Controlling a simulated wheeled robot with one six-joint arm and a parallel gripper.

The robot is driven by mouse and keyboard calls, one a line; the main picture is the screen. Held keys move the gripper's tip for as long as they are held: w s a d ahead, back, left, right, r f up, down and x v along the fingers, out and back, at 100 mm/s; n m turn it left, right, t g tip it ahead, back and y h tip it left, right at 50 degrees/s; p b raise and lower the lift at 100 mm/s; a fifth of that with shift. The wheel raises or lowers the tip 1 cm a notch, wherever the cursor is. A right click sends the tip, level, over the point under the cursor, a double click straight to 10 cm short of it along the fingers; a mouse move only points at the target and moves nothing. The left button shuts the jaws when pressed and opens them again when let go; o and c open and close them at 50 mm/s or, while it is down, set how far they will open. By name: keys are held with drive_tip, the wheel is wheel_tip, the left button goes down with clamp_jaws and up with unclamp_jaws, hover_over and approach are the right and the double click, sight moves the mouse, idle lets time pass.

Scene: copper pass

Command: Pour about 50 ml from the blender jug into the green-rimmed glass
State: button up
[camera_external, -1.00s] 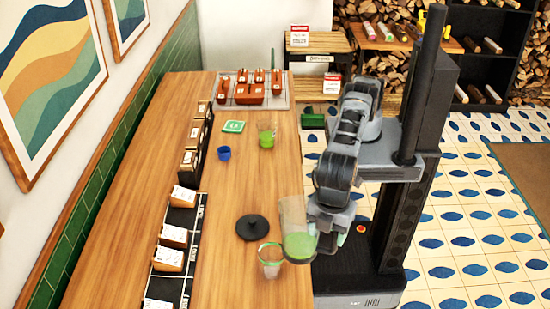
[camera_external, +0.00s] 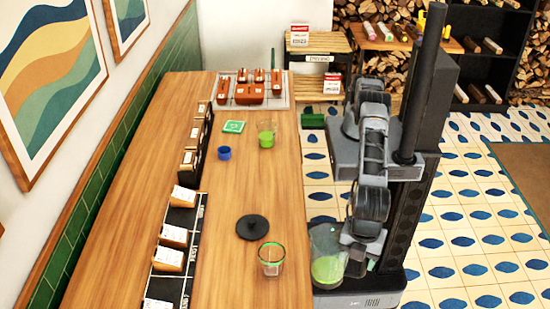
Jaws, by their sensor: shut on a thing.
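The blender jug (camera_external: 326,243) is clear with green liquid low inside. My gripper (camera_external: 354,262) is shut on its right side and holds it just off the right edge of the table. The jug looks near upright; its exact tilt is hard to tell. The green-rimmed glass (camera_external: 271,262) stands upright on the table near its right edge, left of the jug and apart from it. Whether the glass holds any liquid is too small to tell.
A black round lid (camera_external: 252,227) lies behind the glass. Farther back are another glass with green contents (camera_external: 266,136), a blue cup (camera_external: 224,153) and a green coaster (camera_external: 233,127). Labelled boxes (camera_external: 173,236) line the left side.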

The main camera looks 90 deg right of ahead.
sight(354, 273)
drive_tip(key=shift+f, duration=2.75)
drive_tip(key=shift+w+r, duration=0.15)
